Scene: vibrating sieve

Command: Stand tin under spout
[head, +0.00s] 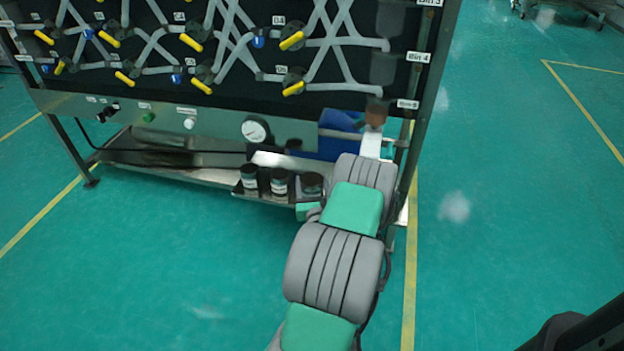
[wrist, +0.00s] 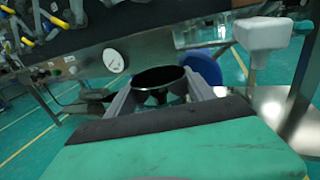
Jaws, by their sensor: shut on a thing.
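In the wrist view my gripper (wrist: 160,92) is shut on a dark, open-topped tin (wrist: 158,78). The tin's round black rim faces up and it looks roughly upright. A pale, block-shaped fitting with a narrow stem (wrist: 263,36), possibly the spout, hangs to the right of the tin and apart from it in the picture. In the head view a brown and pale fitting (head: 375,114) shows at the rack's right end, partly behind my arm. My arm hides much of the gripper there. The place directly below the spout is not clearly visible.
Several dark jars (head: 249,177) stand on a low ledge of the rack. A blue part (head: 338,134) sits behind my arm; a blue round part (wrist: 203,67) shows behind the tin. A gauge (head: 256,130) is to the left. The rack's right post (head: 431,90) is close to my arm. Green floor is clear.

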